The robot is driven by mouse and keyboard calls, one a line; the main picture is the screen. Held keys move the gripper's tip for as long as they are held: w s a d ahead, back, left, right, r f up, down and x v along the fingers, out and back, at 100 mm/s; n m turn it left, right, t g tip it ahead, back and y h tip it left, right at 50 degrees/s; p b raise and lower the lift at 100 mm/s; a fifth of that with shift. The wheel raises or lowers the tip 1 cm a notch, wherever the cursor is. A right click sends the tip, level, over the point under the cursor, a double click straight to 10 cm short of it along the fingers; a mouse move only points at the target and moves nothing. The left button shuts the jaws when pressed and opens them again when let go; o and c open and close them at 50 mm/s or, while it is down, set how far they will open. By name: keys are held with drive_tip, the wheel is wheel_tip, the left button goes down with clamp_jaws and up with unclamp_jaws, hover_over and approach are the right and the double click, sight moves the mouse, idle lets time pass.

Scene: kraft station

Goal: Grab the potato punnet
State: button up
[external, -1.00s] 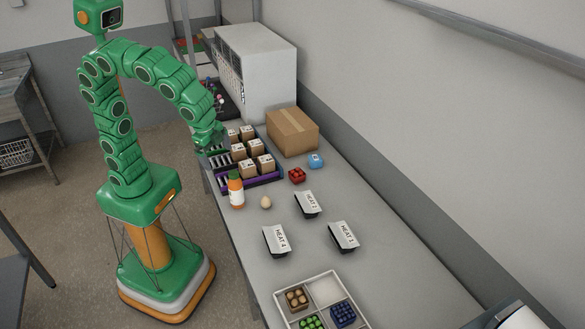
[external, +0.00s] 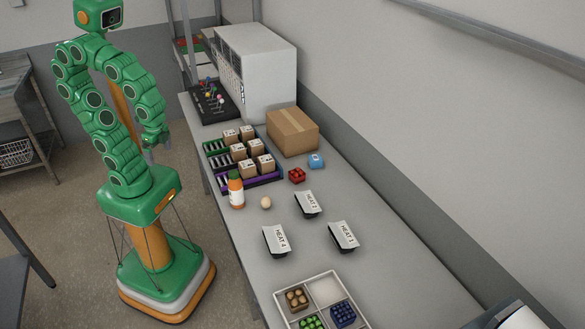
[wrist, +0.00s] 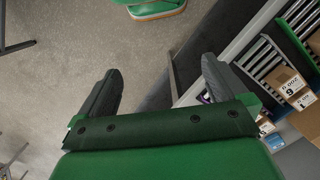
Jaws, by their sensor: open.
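The potato punnet (external: 297,299), a small container of brown round items, sits in the upper left compartment of the white divided tray (external: 333,274) at the near end of the table. My gripper (external: 152,152) hangs beside the left edge of the table, over the floor and far from the punnet. The punnet is not in the wrist view.
The tray also holds a green punnet (external: 312,323) and a blue punnet (external: 343,314); its upper right compartment is empty.

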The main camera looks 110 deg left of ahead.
drive_tip(key=s, duration=0.1)
drive_tip(key=s+f, duration=0.1)
drive_tip(key=s, duration=0.2)
drive_tip(key=shift+d+f, duration=0.2)
drive_tip(key=shift+f, duration=0.15)
drive_tip(key=c, duration=0.5)
